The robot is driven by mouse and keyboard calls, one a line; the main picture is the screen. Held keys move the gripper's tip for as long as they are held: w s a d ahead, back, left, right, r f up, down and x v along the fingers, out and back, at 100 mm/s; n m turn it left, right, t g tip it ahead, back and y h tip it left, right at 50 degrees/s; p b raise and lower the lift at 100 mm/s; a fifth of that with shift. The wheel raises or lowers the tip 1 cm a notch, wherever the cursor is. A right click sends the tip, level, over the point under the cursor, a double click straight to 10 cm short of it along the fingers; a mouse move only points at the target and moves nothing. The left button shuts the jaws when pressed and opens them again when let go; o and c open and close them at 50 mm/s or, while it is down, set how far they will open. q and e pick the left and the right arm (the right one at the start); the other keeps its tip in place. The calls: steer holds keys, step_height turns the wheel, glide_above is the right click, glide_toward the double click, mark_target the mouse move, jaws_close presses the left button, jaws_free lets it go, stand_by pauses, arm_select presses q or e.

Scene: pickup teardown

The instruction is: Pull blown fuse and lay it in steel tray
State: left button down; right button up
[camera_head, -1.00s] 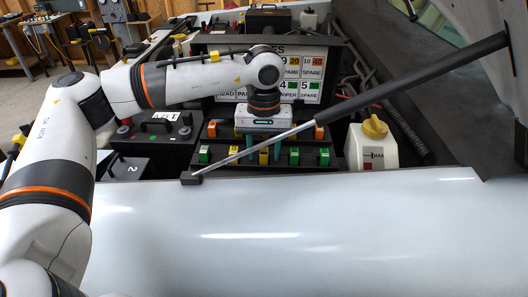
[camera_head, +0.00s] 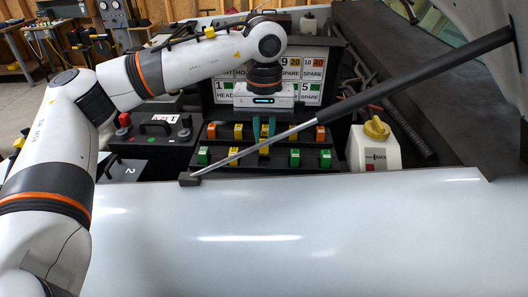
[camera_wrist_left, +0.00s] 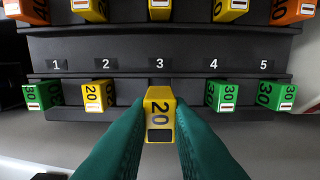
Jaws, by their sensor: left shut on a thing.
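My left gripper (camera_head: 264,132) has teal fingers and points down over the fuse block (camera_head: 345,168). In the left wrist view, its fingers (camera_wrist_left: 160,122) are shut on a yellow fuse (camera_wrist_left: 160,105) marked 20, in line with position 3 of the near row. This fuse has a dark window and looks larger than its neighbours, as if raised toward the camera. Its lower end is hidden, so I cannot tell how far it is clear of the socket. The steel tray and my right gripper are not in view.
Green and yellow fuses (camera_wrist_left: 228,97) flank the held one, with another row behind. A silver and black strut (camera_head: 330,117) slants across in front of the block. A white yellow-capped reservoir (camera_head: 372,150) stands right, a black battery (camera_head: 150,140) left.

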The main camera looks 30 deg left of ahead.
mark_target(265, 135)
arm_select(q)
step_height(265, 135, up, 4)
steer(key=shift+r+b, duration=0.25)
steer(key=shift+b, duration=0.25)
step_height(265, 135, up, 3)
steer(key=shift+f+p, duration=0.1)
steer(key=shift+p, duration=0.6)
steer(key=shift+r+p, duration=0.55)
steer(key=shift+r, duration=0.1)
steer(key=shift+f, duration=0.15)
